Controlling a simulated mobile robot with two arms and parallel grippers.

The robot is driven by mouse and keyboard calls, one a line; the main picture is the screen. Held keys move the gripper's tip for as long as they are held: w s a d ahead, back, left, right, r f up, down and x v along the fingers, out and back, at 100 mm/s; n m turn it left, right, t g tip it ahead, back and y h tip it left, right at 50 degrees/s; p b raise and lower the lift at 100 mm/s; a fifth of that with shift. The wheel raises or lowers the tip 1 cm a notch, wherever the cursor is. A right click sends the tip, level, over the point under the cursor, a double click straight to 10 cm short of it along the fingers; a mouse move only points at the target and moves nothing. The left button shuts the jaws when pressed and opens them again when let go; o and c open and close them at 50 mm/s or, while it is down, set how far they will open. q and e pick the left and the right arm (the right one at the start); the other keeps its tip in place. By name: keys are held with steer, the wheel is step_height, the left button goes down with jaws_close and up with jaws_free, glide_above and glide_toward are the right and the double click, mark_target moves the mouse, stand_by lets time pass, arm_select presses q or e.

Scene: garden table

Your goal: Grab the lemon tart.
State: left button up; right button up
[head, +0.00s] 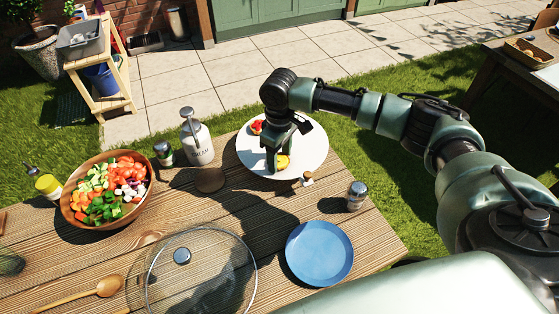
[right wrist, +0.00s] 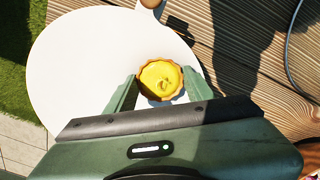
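The lemon tart (head: 284,162), yellow with a brown crust, lies on a round white plate (head: 312,150) on the wooden table. In the right wrist view the tart (right wrist: 160,79) shows ahead of and between the fingers. My right gripper (head: 276,163) reaches down over the plate and partly hides the tart in the head view. In the right wrist view the right gripper (right wrist: 160,88) is open, with one finger on each side of the tart and small gaps visible. Whether the fingertips are level with the tart is hard to tell. My left gripper is out of view.
A red-topped item (head: 257,127) sits at the plate's far left edge. A blue plate (head: 319,253) and a salad bowl (head: 128,213) are nearer.

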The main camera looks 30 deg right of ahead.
steer(key=c, duration=0.3)
steer(key=shift+r, duration=0.1)
